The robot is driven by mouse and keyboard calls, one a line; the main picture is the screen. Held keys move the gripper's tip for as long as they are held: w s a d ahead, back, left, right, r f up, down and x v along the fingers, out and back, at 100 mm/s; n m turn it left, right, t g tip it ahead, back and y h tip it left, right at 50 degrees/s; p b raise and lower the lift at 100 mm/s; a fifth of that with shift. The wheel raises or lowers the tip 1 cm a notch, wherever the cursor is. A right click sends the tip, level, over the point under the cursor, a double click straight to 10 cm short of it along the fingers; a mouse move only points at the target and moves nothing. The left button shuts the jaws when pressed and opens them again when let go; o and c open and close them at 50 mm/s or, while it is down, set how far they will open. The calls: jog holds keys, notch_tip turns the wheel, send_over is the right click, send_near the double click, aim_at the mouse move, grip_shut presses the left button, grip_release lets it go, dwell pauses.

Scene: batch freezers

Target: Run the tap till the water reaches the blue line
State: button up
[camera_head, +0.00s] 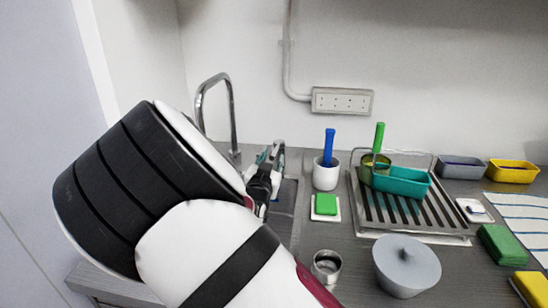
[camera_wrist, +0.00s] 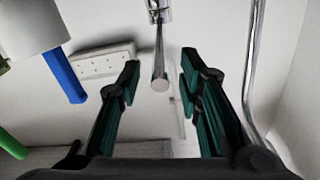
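The tap's tall curved chrome spout (camera_head: 232,110) stands at the back of the counter, left of my gripper; the spout also shows in the wrist view (camera_wrist: 253,60). My gripper (camera_head: 268,153) is open beside the tap. In the wrist view, its two green-padded fingers (camera_wrist: 160,60) stand apart, with a chrome lever (camera_wrist: 160,78) seen between them and clear of both. The wrist view appears upside down. The dark sink (camera_head: 286,203) shows only partly, as my arm hides most of it. I see no water and no blue line.
Right of the sink stand a white cup (camera_head: 326,178) with a blue-handled tool, a green sponge (camera_head: 326,204) on a white dish, a metal cup (camera_head: 327,264) and a grey lidded bowl (camera_head: 405,263). A drying rack (camera_head: 412,218) holds a teal tray. A wall socket (camera_head: 342,101) is behind.

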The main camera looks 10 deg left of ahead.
jog(key=shift+w, duration=0.75)
jog(key=shift+c, duration=0.6)
grip_shut()
jog(key=shift+d, duration=0.15)
jog(key=w+d+n+g+y+b, duration=0.2)
jog(key=d+n+y+b, duration=0.3)
jog(key=y, duration=0.5)
jog(key=shift+w+d+n+g, duration=0.3)
jog(key=shift+d+n, duration=0.8)
jog(key=shift+d, duration=0.65)
jog(key=shift+r+y, duration=0.1)
jog(key=shift+y, duration=0.3)
